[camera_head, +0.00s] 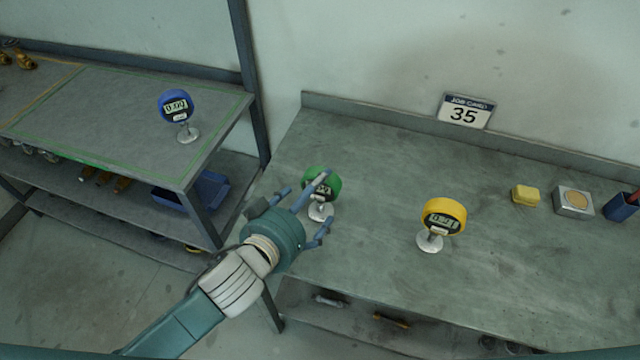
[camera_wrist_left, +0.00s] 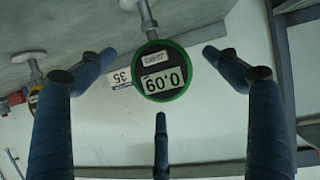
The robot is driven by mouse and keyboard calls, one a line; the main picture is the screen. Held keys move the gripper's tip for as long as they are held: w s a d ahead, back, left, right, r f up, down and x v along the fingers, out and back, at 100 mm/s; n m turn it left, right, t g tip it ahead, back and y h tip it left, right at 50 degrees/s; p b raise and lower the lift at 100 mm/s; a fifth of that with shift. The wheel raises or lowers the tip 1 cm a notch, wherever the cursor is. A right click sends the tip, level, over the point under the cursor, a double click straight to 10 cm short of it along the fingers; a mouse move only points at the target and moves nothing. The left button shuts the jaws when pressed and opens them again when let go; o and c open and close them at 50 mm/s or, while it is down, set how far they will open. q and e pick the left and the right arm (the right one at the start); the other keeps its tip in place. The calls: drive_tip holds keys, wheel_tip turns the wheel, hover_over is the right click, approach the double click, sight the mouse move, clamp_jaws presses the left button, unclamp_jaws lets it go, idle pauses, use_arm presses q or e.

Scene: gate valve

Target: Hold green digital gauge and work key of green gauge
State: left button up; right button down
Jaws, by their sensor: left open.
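The green digital gauge (camera_head: 333,185) stands upright on a small round white base near the left end of the grey workbench (camera_head: 370,260). My left gripper (camera_head: 305,205) is open, with its fingers spread around the near side of the green gauge and partly hiding its face. In the left wrist view, the green gauge (camera_wrist_left: 162,72) appears upside down between the open fingers, apart from them, and its display seems to read 0.09. A small light key (camera_wrist_left: 150,54) shows on its face beside the display. My right gripper is not in view.
A yellow gauge (camera_head: 443,217) stands to the right on the same bench. A blue gauge (camera_head: 176,106) stands on the left table.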

sight(318, 191)
use_arm(q)
drive_tip(key=x, duration=0.6)
drive_tip(key=shift+p, duration=0.4)
drive_tip(key=shift+c, duration=0.3)
